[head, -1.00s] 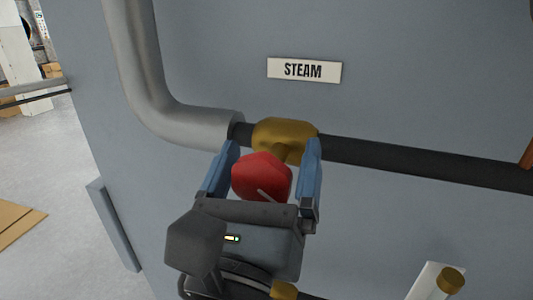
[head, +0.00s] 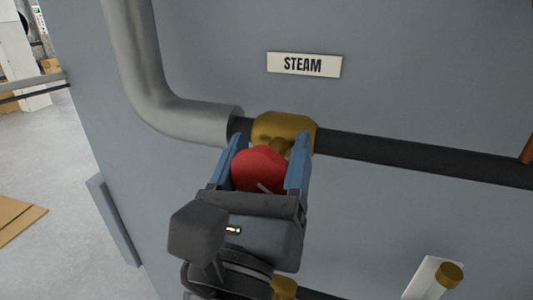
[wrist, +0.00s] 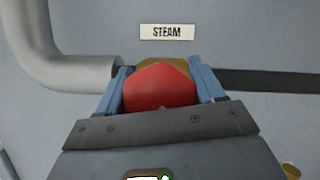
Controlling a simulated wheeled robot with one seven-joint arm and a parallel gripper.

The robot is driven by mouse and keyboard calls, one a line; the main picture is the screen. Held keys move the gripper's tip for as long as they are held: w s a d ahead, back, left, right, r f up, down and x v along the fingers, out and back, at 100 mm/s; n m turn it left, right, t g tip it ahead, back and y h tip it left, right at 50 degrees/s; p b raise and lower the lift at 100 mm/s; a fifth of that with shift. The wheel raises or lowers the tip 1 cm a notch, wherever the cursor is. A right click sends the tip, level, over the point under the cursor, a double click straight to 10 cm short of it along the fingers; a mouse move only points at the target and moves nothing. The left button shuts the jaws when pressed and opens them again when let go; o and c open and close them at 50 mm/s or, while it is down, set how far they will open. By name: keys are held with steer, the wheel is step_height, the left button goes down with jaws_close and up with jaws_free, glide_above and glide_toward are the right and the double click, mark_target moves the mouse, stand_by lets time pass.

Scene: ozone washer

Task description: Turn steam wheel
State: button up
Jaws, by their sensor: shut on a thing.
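The red steam wheel (head: 259,168) sits on a brass valve body (head: 284,130) in a dark pipe, below a white STEAM label (head: 304,64). My gripper (head: 266,163) has its two blue fingers on either side of the wheel and is shut on it. In the wrist view the red wheel (wrist: 160,88) fills the space between the fingers (wrist: 161,84), with the STEAM label (wrist: 167,31) above. The wheel's lower edge is hidden behind my gripper's body.
A thick grey pipe (head: 150,80) bends into the valve from the left. The dark pipe (head: 420,164) runs right along the grey wall panel. Another brass fitting (head: 452,274) is at the lower right. Open floor (head: 60,180) lies to the left.

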steer(key=shift+m, duration=0.3)
steer(key=m+h+b, duration=0.1)
steer(key=m, duration=0.1)
steer(key=m+h, duration=0.1)
steer(key=m, duration=0.1)
steer(key=shift+d+f+g+h+b, duration=0.1)
steer(key=shift+g+h+b, duration=0.2)
steer(key=shift+g+b, duration=0.1)
steer(key=m+g+h+b, duration=0.1)
steer(key=m+h, duration=0.1)
steer(key=m, duration=0.3)
steer(key=shift+d, duration=0.1)
steer(key=m+g+h, duration=0.1)
steer(key=m, duration=0.1)
steer(key=m+g, duration=0.1)
steer(key=m, duration=0.2)
steer(key=shift+s+d+h+b, duration=0.1)
steer(key=shift+d+h+b, duration=0.05)
steer(key=shift+h+b, duration=0.2)
steer(key=shift+f+m+g+h, duration=0.15)
steer(key=shift+m+g, duration=0.35)
steer(key=shift+m, duration=0.5)
steer(key=shift+m+g+h, duration=0.2)
steer(key=shift+m+g, duration=0.3)
steer(key=shift+m, duration=0.5)
steer(key=o, duration=1)
steer(key=shift+s, duration=0.1)
